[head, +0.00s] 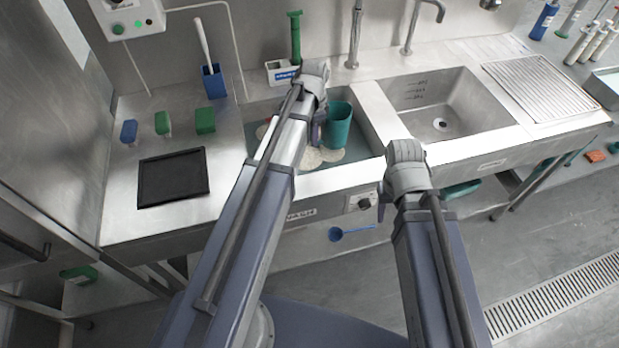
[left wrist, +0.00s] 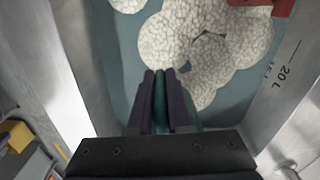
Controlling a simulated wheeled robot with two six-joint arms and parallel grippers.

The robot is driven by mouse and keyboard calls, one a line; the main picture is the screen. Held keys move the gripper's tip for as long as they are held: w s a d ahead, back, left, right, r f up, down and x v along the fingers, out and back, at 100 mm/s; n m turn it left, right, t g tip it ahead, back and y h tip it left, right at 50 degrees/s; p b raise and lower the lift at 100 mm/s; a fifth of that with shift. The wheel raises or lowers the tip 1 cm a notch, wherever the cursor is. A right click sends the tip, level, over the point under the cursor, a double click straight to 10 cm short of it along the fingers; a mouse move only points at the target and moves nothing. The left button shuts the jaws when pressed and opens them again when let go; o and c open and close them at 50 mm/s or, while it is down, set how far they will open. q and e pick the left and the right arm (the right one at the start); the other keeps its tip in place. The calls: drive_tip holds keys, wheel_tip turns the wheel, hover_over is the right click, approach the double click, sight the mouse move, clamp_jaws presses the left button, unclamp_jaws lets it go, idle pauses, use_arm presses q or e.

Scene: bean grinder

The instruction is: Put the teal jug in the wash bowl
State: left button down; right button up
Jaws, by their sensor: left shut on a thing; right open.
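The teal jug (head: 339,124) is over the left basin, the wash bowl (head: 359,150), which holds grey-blue water with white foam. My left gripper (head: 318,134) is shut on the jug at its left side. In the left wrist view the closed fingers (left wrist: 160,101) have a thin teal part of the jug (left wrist: 160,88) between them, above the foam (left wrist: 205,50). I cannot tell whether the jug's base touches the water. My right gripper (head: 384,205) is open in front of the counter, mostly hidden by its own wrist.
An empty second sink (head: 440,105) and a ribbed drainboard (head: 540,83) lie to the right. A black tray (head: 173,177), several brushes and a blue holder (head: 214,82) stand left. A blue scoop (head: 350,232) shows below the counter's front.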

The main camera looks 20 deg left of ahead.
use_arm(q)
wheel_tip(320, 180, down, 5)
drive_tip(key=w+a+m+b, duration=0.1)
drive_tip(key=a+m+b, duration=0.1)
drive_tip(key=m+b, duration=0.1)
drive_tip(key=shift+w+f+b, duration=0.2)
drive_tip(key=shift+w+b, duration=0.1)
drive_tip(key=shift+w, duration=0.1)
use_arm(e)
wheel_tip(320, 180, down, 5)
drive_tip(key=shift+f, duration=0.2)
drive_tip(key=shift+f, duration=0.1)
use_arm(q)
wheel_tip(320, 180, down, 6)
drive_tip(key=b, duration=0.6)
drive_tip(key=shift+f, duration=0.15)
use_arm(e)
wheel_tip(320, 180, down, 6)
drive_tip(key=shift+f, duration=0.15)
use_arm(q)
wheel_tip(320, 180, down, 4)
drive_tip(key=b, duration=0.4)
use_arm(e)
wheel_tip(320, 180, down, 4)
drive_tip(key=shift+r, duration=0.25)
